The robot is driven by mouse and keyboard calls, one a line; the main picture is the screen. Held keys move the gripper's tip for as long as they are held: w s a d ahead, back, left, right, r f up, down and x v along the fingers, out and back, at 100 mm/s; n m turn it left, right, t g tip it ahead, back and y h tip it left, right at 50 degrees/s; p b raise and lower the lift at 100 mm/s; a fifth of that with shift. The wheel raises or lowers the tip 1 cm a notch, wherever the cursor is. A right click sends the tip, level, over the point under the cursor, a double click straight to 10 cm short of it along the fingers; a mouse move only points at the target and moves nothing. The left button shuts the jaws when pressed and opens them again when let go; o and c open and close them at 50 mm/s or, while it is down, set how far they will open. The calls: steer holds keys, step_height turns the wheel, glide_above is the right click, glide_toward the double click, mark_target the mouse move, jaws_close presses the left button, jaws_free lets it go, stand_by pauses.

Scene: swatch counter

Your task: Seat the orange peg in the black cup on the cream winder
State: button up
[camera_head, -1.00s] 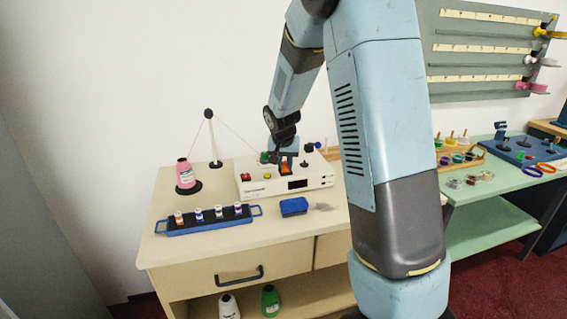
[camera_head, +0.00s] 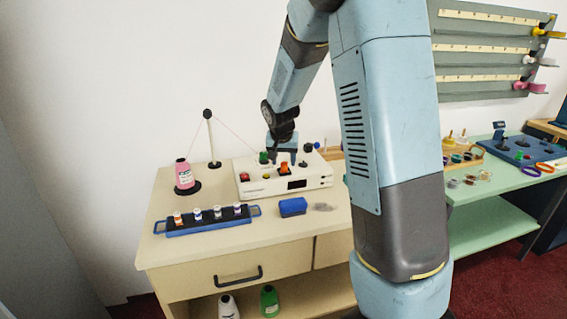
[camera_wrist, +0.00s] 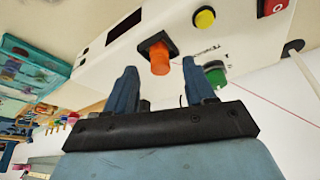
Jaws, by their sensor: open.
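The orange peg (camera_head: 284,168) stands in the black cup on top of the cream winder (camera_head: 262,187). In the wrist view the peg (camera_wrist: 160,58) sticks out of the square black cup (camera_wrist: 155,41), its lower end hidden inside. How deep it sits cannot be told. My gripper (camera_wrist: 159,80) is open and empty, its two blue fingers apart on either side of the peg's line and clear of it. In the head view my gripper (camera_head: 283,147) is above and behind the peg, partly hidden by its own wrist.
The winder carries a yellow button (camera_wrist: 204,18), a green knob (camera_wrist: 215,75) and a red switch (camera_wrist: 272,6). A thread runs from a post (camera_head: 210,140) beside a pink spool (camera_head: 184,175). A blue tray (camera_head: 190,229) and blue block (camera_head: 293,207) lie in front.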

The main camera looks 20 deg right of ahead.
steer(key=v, duration=1.1)
steer(key=shift+r, duration=0.4)
steer(key=shift+s, duration=0.15)
steer(key=s+d+r+n+y, duration=0.1)
steer(key=s+r+n, duration=0.1)
steer(key=s, duration=1.3)
steer(key=s+d+r+n+t, duration=0.1)
steer(key=s+r, duration=0.4)
steer(key=s, duration=1.1)
steer(key=shift+s+n+y, duration=0.2)
steer(key=shift+n+y, duration=0.2)
steer(key=shift+n, duration=0.4)
